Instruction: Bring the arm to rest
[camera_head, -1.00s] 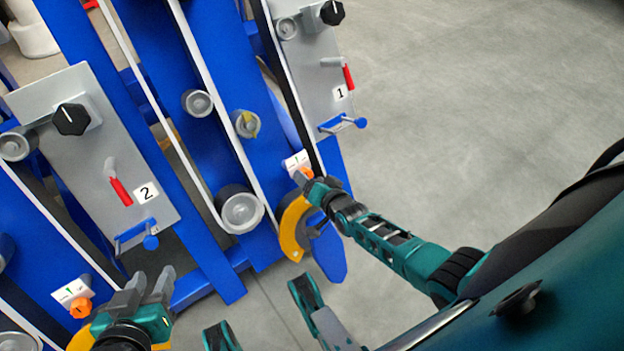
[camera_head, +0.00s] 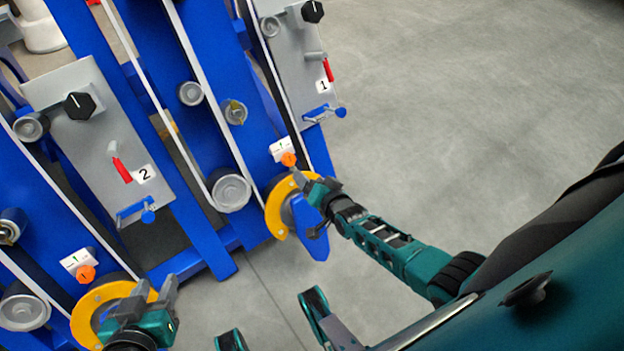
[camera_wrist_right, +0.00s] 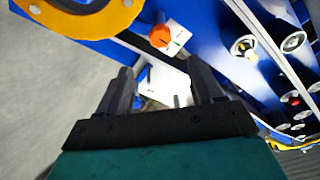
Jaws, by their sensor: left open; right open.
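My left gripper (camera_head: 164,296) is at the bottom left of the head view, its two grey fingers apart and nothing between them. It is in front of a yellow disc (camera_head: 92,302), below an orange knob (camera_head: 85,274). My right gripper (camera_head: 304,182) is at the end of the teal arm from the right, small in the head view, close to a second yellow disc (camera_head: 275,212). In the right wrist view my right gripper (camera_wrist_right: 163,80) has its fingers apart and empty. Whether either gripper touches a disc I cannot tell.
A blue frame (camera_head: 208,235) carries belts, rollers and grey panels marked 2 (camera_head: 98,145) and 1 (camera_head: 300,70), with black knobs and red levers. An orange knob (camera_head: 288,158) sits above the right disc. Open grey floor (camera_head: 450,110) lies to the right.

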